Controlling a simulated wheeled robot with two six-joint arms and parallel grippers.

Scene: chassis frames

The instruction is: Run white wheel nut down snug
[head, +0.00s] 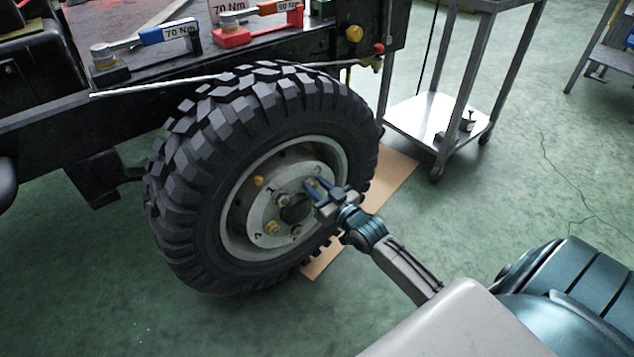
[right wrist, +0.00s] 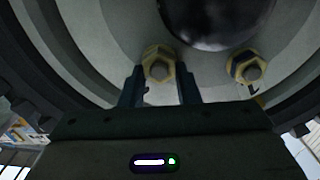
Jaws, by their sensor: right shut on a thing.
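The wheel's grey rim (head: 236,205) carries a round hub plate (head: 262,212) with painted digits and a dark centre cap (head: 294,208). My right gripper (head: 318,190) reaches the plate's right side and is shut on a nut (right wrist: 158,66), with one finger on each side of it. That nut looks yellowish with a grey stud end in its middle; I see no clearly white nut. Another yellowish nut (right wrist: 245,68) sits to its right in the wrist view. More brass nuts show on the wheel, one at lower left (head: 271,227). The left gripper is out of view.
A black knobbly tyre (head: 190,215) surrounds the rim, with a brown board (head: 392,172) beside it.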

